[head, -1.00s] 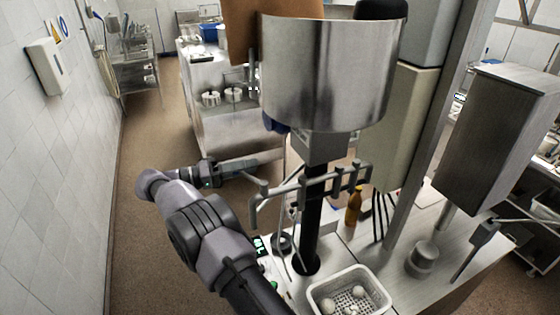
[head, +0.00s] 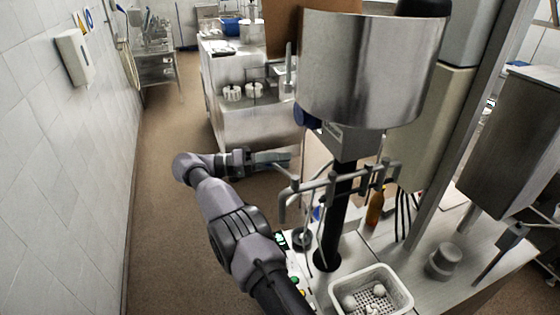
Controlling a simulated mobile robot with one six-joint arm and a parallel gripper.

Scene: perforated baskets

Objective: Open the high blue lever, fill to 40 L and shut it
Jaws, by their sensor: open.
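A large steel tank (head: 368,75) stands on a dark column (head: 338,215) above a steel counter. A blue part (head: 306,116), which looks like the high lever, shows at the tank's lower left edge, mostly hidden behind it. Another small blue patch (head: 316,213) shows lower, behind the pipework. A small lit display (head: 281,240) is on the counter's front panel; I cannot read its figures surely. My gripper (head: 284,158) is open and empty, pointing right, below and slightly left of the high blue part in the picture, with a visible gap.
A grey pipe rack (head: 335,182) crosses the column near my gripper. A white perforated basket (head: 402,298) with pale round items and a brown bottle (head: 375,208) are on the counter. A tiled wall (head: 60,170) is at left; open floor (head: 165,215) lies between.

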